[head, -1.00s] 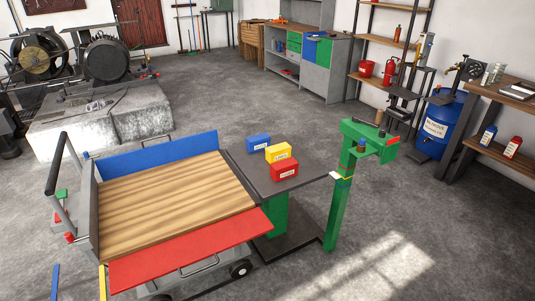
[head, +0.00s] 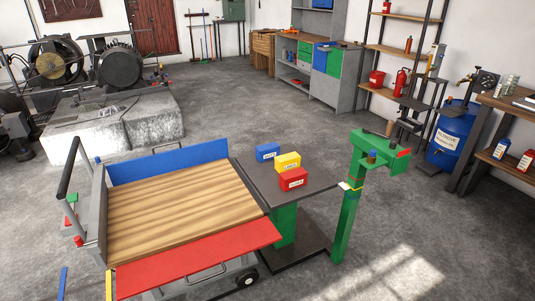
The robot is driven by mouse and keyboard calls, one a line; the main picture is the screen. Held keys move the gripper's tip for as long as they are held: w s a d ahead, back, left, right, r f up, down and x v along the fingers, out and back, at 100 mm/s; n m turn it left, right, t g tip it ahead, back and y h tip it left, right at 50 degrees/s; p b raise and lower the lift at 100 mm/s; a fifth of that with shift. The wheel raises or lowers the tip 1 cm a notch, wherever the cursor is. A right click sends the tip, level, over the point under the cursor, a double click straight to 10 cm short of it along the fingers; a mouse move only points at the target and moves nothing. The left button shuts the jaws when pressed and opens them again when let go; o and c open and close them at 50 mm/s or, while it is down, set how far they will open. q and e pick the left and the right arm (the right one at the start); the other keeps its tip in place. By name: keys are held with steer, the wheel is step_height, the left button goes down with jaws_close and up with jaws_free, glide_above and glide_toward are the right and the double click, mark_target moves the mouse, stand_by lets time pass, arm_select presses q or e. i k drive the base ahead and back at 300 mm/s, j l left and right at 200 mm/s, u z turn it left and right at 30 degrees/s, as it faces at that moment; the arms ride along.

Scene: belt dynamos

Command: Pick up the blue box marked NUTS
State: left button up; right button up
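A blue box (head: 268,152) with a white label stands at the back left of a small dark-topped table. The label print is too small to read for certain. A yellow box (head: 287,162) stands just in front and to its right, and a red box (head: 293,179) stands in front of that. The boxes form a slanting row, and the yellow one is close to the blue one. Neither of my grippers shows in the head view.
The dark table (head: 315,181) has bare top to the right of the boxes. A cart (head: 180,205) with a wooden bed, a blue side and a red side stands against its left. A green post stand (head: 347,215) rises at its right. Open grey floor lies behind.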

mark_target(265, 152)
steer(key=u, duration=0.2)
steer(key=i+j+u, duration=0.1)
steer(key=j+u, duration=0.15)
steer(key=j, duration=0.2)
steer(key=i+j+u, duration=0.25)
steer(key=j, duration=0.15)
steer(key=i+j+u, duration=0.1)
steer(key=j+u, duration=0.35)
steer(key=i+j+u, duration=0.2)
steer(key=j+u, duration=0.25)
steer(key=i+j+u, duration=0.5)
steer(key=i+u, duration=0.25)
steer(key=i+z, duration=0.4)
steer(key=i, duration=0.25)
steer(key=i+j+z, duration=0.2)
steer(key=i+z, duration=0.15)
steer(key=i, duration=0.3)
steer(key=i+z, duration=0.25)
steer(key=i, duration=0.45)
steer(key=i+z, duration=0.3)
steer(key=i, duration=0.35)
steer(key=i+z, duration=0.35)
steer(key=i, duration=0.3)
steer(key=i+j+z, duration=0.2)
steer(key=i+z, duration=0.2)
steer(key=i, duration=0.2)
steer(key=i+l+z, duration=0.1)
steer(key=i+z, duration=0.6)
steer(key=i+j+z, duration=0.1)
steer(key=i+z, duration=0.25)
